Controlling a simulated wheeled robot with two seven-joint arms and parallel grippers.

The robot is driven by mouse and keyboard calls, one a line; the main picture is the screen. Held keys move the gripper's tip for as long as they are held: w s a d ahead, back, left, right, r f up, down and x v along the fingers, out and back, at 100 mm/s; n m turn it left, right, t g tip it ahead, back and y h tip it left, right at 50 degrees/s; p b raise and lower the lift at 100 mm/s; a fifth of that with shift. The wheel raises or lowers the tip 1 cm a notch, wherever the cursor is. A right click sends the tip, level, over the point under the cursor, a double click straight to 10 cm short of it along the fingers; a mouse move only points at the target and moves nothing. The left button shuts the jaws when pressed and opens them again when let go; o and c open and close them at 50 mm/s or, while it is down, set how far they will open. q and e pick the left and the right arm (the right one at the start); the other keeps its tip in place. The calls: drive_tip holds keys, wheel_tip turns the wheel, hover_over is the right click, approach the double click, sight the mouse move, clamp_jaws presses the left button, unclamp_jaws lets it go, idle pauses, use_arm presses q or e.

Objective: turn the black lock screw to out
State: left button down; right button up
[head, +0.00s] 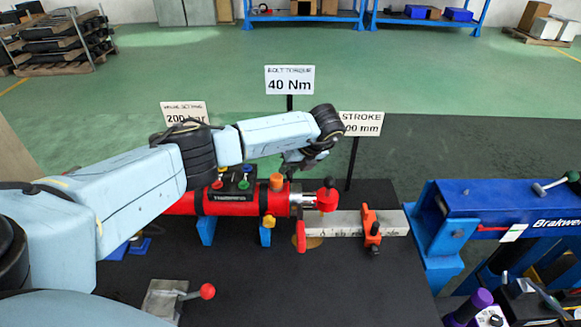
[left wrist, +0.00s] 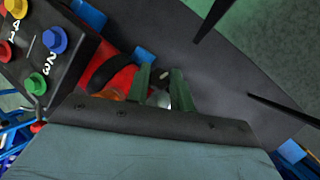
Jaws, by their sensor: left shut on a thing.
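My left gripper (head: 300,163) reaches over the right end of the red cylinder (head: 245,206), close to its orange cap (head: 276,182). In the left wrist view its two green fingers (left wrist: 161,80) are close together, with a small dark piece, the black lock screw (left wrist: 163,75), between their tips. The gripper is shut on it. The fingers and wrist hide most of the screw, and its turn position cannot be read. My right gripper is not in view.
A black valve box (head: 233,181) with coloured knobs stands just left of the gripper. Sign posts, such as the STROKE sign (head: 360,124), stand behind. A blue Brakwer unit (head: 490,207) is at right.

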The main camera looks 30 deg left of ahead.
use_arm(q)
drive_tip(key=c, duration=1.2)
unclamp_jaws()
drive_tip(key=shift+r, duration=0.1)
drive_tip(key=v, duration=1.3)
drive_tip(key=shift+b, duration=0.35)
drive_tip(key=shift+r, duration=0.15)
